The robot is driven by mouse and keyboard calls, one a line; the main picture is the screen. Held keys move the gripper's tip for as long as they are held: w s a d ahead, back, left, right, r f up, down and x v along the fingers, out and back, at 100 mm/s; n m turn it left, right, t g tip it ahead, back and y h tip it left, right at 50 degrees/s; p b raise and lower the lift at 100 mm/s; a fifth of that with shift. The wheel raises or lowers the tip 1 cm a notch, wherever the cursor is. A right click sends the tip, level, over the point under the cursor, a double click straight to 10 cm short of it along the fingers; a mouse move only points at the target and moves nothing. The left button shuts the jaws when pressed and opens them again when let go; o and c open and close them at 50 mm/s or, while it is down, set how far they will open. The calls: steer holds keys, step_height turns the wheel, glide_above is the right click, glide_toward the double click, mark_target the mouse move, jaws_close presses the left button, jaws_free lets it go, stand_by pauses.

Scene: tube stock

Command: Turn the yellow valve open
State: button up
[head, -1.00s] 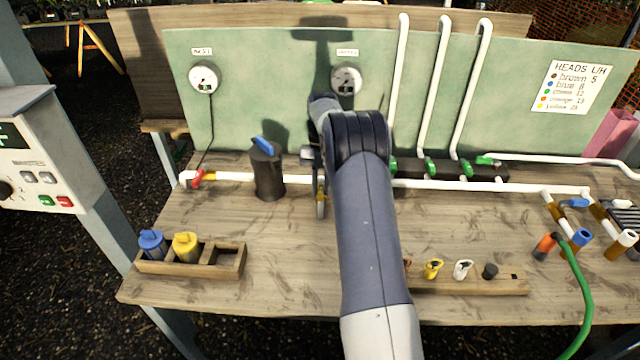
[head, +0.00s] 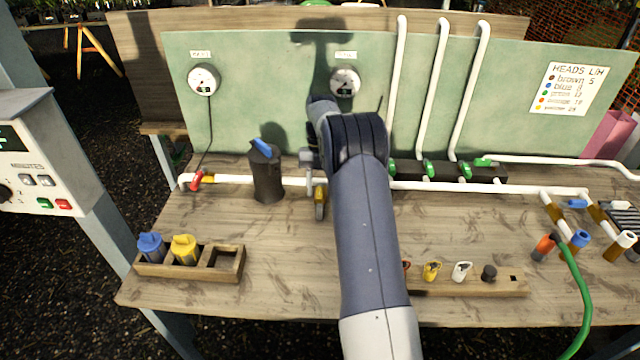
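A yellow part (head: 319,191) shows on the white pipe just left of my arm. It seems to be the yellow valve, but my arm and gripper hide most of it and I cannot read its handle position. My gripper (head: 312,172) is at this spot, pointing away from the camera and mostly behind my wrist. Grey pieces show beside the yellow part; I cannot tell whether the fingers touch it or how far apart they are. The white pipe (head: 232,179) runs across the bench in front of the green board.
A dark canister with a blue handle (head: 266,175) stands close left of my gripper. A red valve (head: 195,181) is at the pipe's left end; green valves (head: 429,167) are to the right.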

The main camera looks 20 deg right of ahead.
mark_target(321, 183)
steer(key=p+v, duration=0.4)
steer(key=v, duration=0.7)
steer(key=shift+f, duration=0.2)
stand_by(0.5)
steer(key=b+x, duration=0.3)
steer(key=b, duration=0.2)
steer(key=shift+f, duration=0.1)
steer(key=shift+p+x, duration=0.5)
steer(key=shift+x, duration=3.2)
steer(key=shift+s, duration=0.1)
